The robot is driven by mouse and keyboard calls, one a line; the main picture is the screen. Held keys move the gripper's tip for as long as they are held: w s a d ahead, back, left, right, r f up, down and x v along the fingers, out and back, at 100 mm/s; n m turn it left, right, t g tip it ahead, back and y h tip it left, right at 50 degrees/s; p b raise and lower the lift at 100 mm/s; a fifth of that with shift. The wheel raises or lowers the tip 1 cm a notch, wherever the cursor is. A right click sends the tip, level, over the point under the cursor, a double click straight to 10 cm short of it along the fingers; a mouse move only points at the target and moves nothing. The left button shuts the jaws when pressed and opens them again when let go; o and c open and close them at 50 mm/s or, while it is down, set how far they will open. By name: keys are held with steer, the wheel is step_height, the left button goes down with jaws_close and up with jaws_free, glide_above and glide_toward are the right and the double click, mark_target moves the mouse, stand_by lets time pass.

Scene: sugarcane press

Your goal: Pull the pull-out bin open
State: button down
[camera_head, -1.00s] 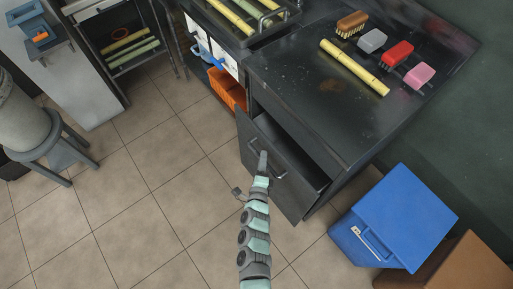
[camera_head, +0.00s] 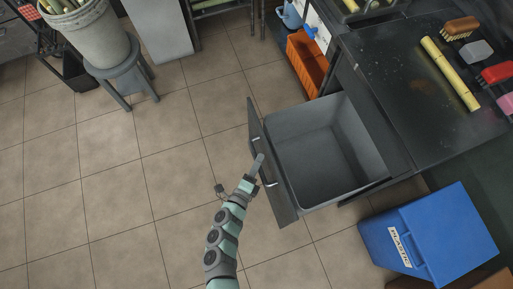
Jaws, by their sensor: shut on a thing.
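The pull-out bin (camera_head: 300,125) stands well out from under the dark counter, and its grey empty inside shows from above. Its dark front panel (camera_head: 280,199) faces left and carries a pale handle, seen in short pieces at two spots. My gripper (camera_head: 259,162) is at the outer side of the front panel, shut on the handle near its middle. My gripper and wrist hide part of the handle, and the fingertips are small in this view.
A blue box labelled PLASTIC (camera_head: 430,235) stands on the floor right of the bin. A stool (camera_head: 120,75) holds a bucket at upper left. The tiled floor left of the bin is clear.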

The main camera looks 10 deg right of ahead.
steer(key=shift+a, duration=0.4)
steer(key=c, duration=1.4)
jaws_free()
steer(key=shift+o, duration=0.2)
steer(key=p+v, duration=0.1)
steer(key=v, duration=1)
steer(key=shift+p, duration=0.4)
